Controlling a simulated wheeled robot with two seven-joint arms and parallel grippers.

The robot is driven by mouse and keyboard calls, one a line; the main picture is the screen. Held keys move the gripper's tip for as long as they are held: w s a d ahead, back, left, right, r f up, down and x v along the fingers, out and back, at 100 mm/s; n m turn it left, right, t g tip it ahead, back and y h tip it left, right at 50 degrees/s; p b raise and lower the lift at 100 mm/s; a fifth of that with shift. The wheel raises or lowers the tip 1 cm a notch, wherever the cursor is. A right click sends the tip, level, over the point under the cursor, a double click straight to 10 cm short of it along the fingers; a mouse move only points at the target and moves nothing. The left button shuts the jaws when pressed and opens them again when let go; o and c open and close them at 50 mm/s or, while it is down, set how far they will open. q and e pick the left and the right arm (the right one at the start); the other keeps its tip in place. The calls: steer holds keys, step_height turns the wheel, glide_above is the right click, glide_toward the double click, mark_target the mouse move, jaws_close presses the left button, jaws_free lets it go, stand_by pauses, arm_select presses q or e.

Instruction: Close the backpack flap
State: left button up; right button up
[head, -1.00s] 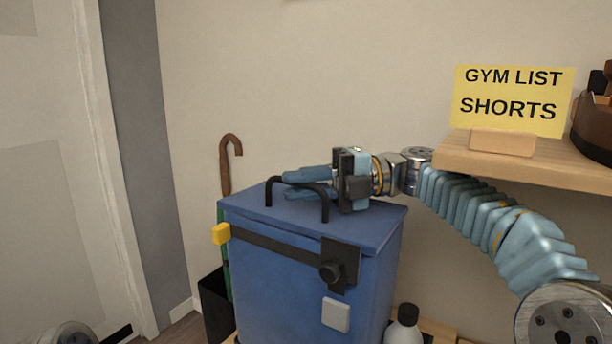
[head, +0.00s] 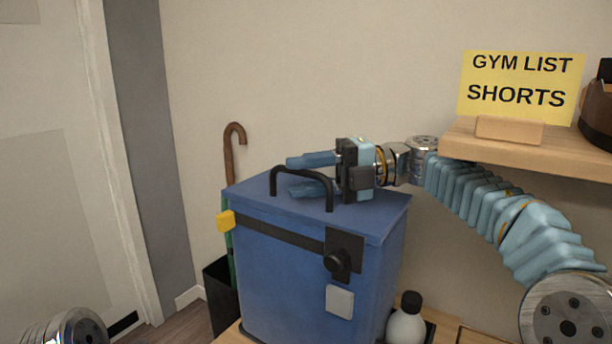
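The blue backpack (head: 285,275) stands upright below the shelf, boxlike. Its flap (head: 255,194) lies across the top, level with the rim as far as I can see. A black handle (head: 302,172) arches above the flap. My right gripper (head: 297,175) is just above the flap, behind the handle, pointing left. Its two blue fingers are apart with nothing visible between them. Whether the lower finger touches the flap is unclear. My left gripper is out of view.
A wooden shelf (head: 560,151) with a yellow "GYM LIST SHORTS" sign (head: 520,83) is at the right, close above my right arm. A white bottle (head: 406,322) stands right of the backpack. A brown cane (head: 233,150) stands in a black bin (head: 219,295) at the left.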

steer(key=d+p, duration=0.1)
steer(key=d, duration=0.3)
steer(key=w+d+p, duration=0.1)
steer(key=d, duration=0.3)
steer(key=w+d+p, duration=0.1)
steer(key=d, duration=0.4)
steer(key=shift+r, duration=0.4)
steer(key=shift+d, duration=0.35)
